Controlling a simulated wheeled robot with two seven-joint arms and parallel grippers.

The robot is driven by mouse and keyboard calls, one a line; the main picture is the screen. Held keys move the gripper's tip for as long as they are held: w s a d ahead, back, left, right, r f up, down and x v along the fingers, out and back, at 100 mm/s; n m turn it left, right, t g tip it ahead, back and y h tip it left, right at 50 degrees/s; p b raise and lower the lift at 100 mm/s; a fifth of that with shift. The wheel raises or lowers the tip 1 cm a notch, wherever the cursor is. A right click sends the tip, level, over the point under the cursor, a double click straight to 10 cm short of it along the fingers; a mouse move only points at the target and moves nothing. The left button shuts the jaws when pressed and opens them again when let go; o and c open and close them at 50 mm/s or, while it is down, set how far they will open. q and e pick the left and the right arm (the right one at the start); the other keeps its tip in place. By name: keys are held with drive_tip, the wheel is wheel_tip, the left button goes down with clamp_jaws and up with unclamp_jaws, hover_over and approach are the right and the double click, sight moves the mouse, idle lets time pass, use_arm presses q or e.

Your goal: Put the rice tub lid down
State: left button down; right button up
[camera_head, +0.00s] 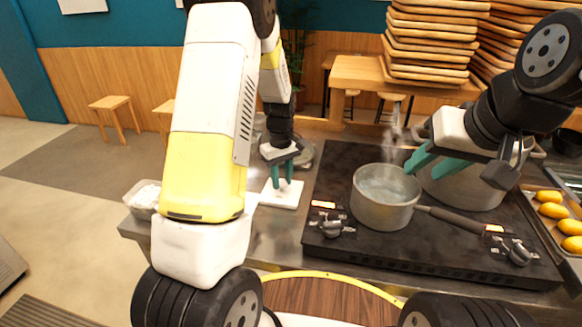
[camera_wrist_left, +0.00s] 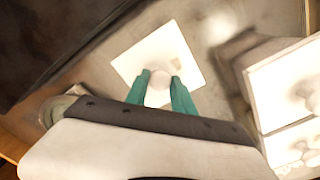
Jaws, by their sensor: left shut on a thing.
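The rice tub lid (camera_head: 283,198) is a white square plate at the metal counter, left of the black stove. My left gripper (camera_head: 282,181) points down over its middle. In the left wrist view, the gripper's teal fingers (camera_wrist_left: 160,84) are shut on the round knob of the lid (camera_wrist_left: 139,52). The lid looks flat and very near the counter; I cannot tell whether it touches. A clear tub with white contents (camera_head: 144,196), seemingly the rice tub, is at the counter's left end, partly behind my left arm. My right gripper (camera_head: 434,163) is over the stove, its teal fingers apart and empty.
A grey pot (camera_head: 384,200) with liquid stands on the stove (camera_head: 330,185), its handle pointing right. A larger pot (camera_head: 462,188) stands behind my right gripper. Yellow items in a tray (camera_head: 552,210) lie at far right.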

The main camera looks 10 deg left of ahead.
sight(282, 182)
use_arm(q)
drive_tip(key=shift+f, duration=0.1)
drive_tip(key=c, duration=1.1)
unclamp_jaws()
drive_tip(key=s+r+m+t+h, duration=0.1)
drive_tip(key=s+r, duration=0.2)
drive_tip(key=r, duration=0.6)
drive_tip(key=s+r+m, duration=0.1)
drive_tip(key=s+r, duration=0.1)
drive_tip(key=r, duration=0.8)
drive_tip(key=shift+s+d+r+m+t+h, duration=0.3)
drive_tip(key=shift+s+r+m+t, duration=0.75)
drive_tip(key=shift+s, duration=2.15)
drive_tip(key=shift+s+d+r+m+t+h, duration=0.1)
drive_tip(key=shift+s+d+r+m+t, duration=0.85)
drive_tip(key=shift+s, duration=2.3)
drive_tip(key=shift+s+a+r+m+t+h, duration=0.2)
drive_tip(key=shift+s+r+m+t, duration=0.4)
drive_tip(key=shift+s+r+m, duration=1.75)
drive_tip(key=shift+s+f+n, duration=0.75)
drive_tip(key=shift+s+f, duration=0.1)
drive_tip(key=shift+f, duration=0.1)
